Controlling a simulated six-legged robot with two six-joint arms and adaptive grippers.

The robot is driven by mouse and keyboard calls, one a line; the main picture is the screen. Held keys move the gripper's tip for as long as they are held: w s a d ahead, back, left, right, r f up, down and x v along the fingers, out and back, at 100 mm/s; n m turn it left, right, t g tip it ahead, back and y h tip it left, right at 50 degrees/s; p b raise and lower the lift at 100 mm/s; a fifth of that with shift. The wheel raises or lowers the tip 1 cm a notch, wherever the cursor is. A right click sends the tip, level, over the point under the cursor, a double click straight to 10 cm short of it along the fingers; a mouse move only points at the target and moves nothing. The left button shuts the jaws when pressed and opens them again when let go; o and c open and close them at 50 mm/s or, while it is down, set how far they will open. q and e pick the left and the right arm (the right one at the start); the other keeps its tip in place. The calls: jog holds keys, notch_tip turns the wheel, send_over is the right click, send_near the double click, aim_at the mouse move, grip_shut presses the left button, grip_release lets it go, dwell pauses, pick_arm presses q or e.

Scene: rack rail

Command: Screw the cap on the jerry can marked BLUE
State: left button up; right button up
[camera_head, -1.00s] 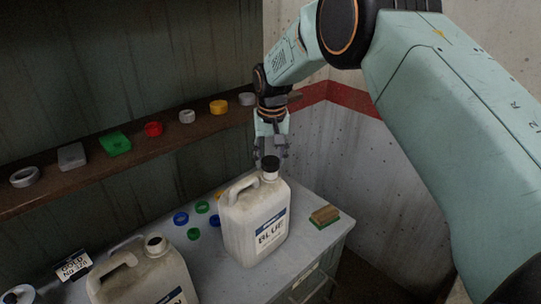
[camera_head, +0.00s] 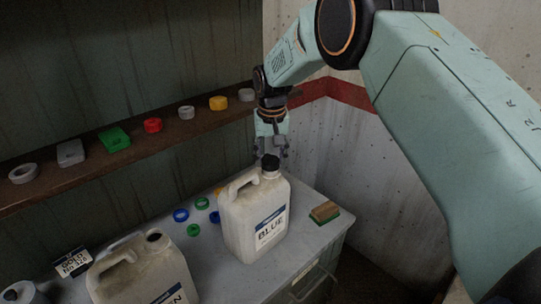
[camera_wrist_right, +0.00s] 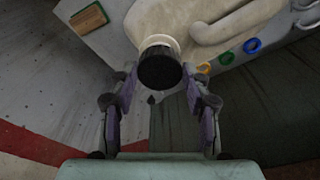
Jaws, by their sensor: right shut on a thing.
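The pale jerry can marked BLUE (camera_head: 242,226) stands upright on the bench in the head view, its handle to the left of its neck. The black cap (camera_head: 270,163) is at the top of the can's white neck (camera_head: 270,175). My right gripper (camera_head: 270,156) points down over the neck, shut on the cap. In the right wrist view the cap (camera_wrist_right: 160,68) lies between the two fingers (camera_wrist_right: 160,90), with the pale neck rim showing behind it. Whether the threads are engaged cannot be seen. My left gripper is not in view.
A second jerry can (camera_head: 128,277), its label ending in EN, stands at the lower left, open-necked. Blue and green rings (camera_head: 194,230) lie between the cans. A shelf (camera_head: 140,146) behind holds several small items.

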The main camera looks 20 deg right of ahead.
jog(key=shift+f, duration=0.6)
dwell(0.8)
jog(key=m, duration=0.6)
jog(key=shift+h, duration=0.4)
jog(key=m, duration=0.4)
jog(key=shift+g, duration=0.4)
jog(key=m, duration=0.3)
jog(key=shift+m, duration=0.3)
jog(key=m+g, duration=0.1)
jog(key=m, duration=1)
jog(key=shift+f+m+g, duration=0.1)
jog(key=shift+m+g, duration=0.2)
